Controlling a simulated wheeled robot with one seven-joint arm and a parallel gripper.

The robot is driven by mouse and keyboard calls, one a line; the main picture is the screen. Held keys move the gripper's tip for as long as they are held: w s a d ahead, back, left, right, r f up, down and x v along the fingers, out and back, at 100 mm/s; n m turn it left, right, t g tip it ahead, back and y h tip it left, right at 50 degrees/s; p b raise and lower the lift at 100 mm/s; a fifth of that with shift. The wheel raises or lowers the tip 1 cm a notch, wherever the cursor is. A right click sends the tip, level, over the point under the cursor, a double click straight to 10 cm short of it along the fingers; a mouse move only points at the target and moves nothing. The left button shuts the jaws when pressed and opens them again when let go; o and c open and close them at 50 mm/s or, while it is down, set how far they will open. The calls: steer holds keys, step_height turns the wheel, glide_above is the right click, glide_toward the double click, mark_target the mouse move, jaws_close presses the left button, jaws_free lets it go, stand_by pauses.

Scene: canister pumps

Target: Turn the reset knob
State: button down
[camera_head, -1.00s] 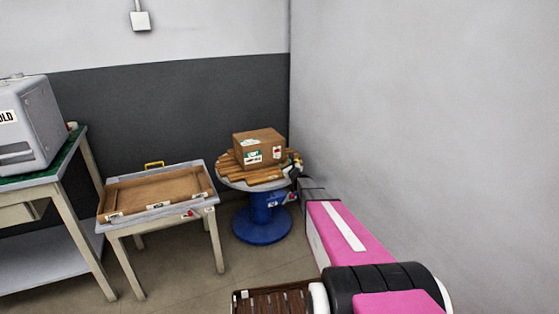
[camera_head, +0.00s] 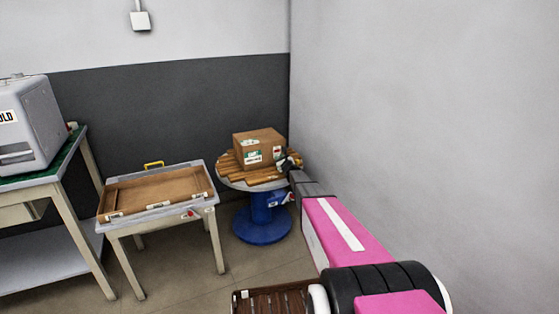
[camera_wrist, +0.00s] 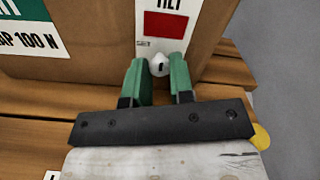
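The knob (camera_wrist: 159,66) is small and white with a dark mark on it. It sticks out low on the front of a brown cardboard box (camera_head: 258,139), under a white label with a red block. In the wrist view, my gripper's two green fingers (camera_wrist: 160,74) are a little apart, with the knob between their tips. I cannot tell whether the fingers press on it. In the head view, my gripper (camera_head: 287,161) is at the box's right front and the knob is not discernible.
The box stands on wooden slats (camera_head: 232,176) on a round, blue-based stand (camera_head: 262,222). A table with a shallow wooden tray (camera_head: 158,193) is to its left. A grey machine (camera_head: 30,125) stands on a bench further left. A bare wall (camera_head: 430,110) is close on the right.

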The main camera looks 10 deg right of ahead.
steer(key=shift+m, duration=0.4)
steer(key=m, duration=0.3)
steer(key=shift+m, duration=0.4)
steer(key=m, duration=0.4)
steer(key=shift+m, duration=0.3)
steer(key=m, duration=0.8)
steer(key=shift+m, duration=0.3)
steer(key=c, duration=1)
jaws_free()
